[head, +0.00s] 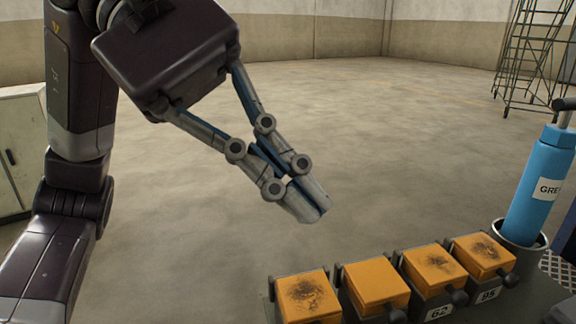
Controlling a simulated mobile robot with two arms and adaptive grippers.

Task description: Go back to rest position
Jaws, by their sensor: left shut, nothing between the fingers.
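My left gripper (311,207) is in the upper middle of the head view, its arm coming in from the left. Its two fingers are closed together with nothing between them. It is in the air over the bare floor, beyond and above the row of orange-topped boxes, touching nothing that I can see. My right gripper is not in view.
Several orange-topped boxes (376,286) stand in a row at the lower right, some with number plates. A blue cylinder (540,180) sits in a dark holder at the right. A metal stair frame (535,55) stands far back. The middle floor (400,150) is clear.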

